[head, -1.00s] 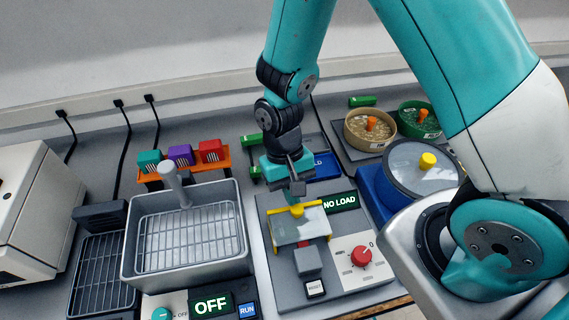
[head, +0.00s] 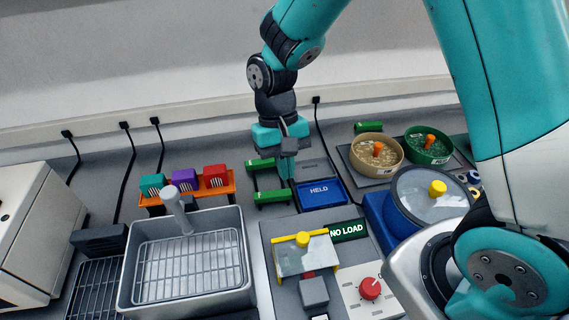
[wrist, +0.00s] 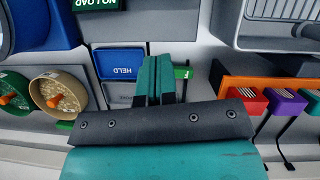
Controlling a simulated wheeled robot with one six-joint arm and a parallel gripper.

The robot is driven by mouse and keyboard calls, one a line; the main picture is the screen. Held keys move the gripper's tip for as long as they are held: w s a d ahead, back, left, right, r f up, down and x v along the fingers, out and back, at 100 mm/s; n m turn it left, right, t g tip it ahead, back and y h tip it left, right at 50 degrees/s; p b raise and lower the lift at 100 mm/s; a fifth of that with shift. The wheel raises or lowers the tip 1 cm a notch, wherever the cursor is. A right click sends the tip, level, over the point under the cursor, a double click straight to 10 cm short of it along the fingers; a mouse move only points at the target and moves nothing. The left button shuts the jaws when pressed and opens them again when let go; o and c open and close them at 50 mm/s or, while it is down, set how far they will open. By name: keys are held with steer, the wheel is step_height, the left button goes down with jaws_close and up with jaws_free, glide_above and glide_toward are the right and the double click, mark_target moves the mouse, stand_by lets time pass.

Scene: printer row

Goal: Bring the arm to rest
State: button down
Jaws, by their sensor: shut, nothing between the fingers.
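My gripper (head: 288,172) is shut and empty. My teal arm (head: 300,30) reaches over the bench from the right. I cannot tell whether the fingertips touch anything.
A grey basin with a wire rack (head: 135,290) stands front left. An orange holder (head: 225,190) carries teal, purple and red blocks behind it. Green bars (head: 272,196) lie below my gripper. A blue lidded container (head: 375,215) and two round bowls, tan (head: 362,166) and green (head: 443,157), stand right.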

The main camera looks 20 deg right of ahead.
steer(key=s+a+r+n+t+y, duration=0.2)
steer(key=s+r+n+t+y, duration=0.2)
steer(key=s+r, duration=1)
steer(key=r+n, duration=0.1)
steer(key=n, duration=0.2)
steer(key=shift+a+r+n, duration=0.15)
steer(key=shift+r+n, duration=0.1)
steer(key=shift+n, duration=0.05)
stand_by(1.2)
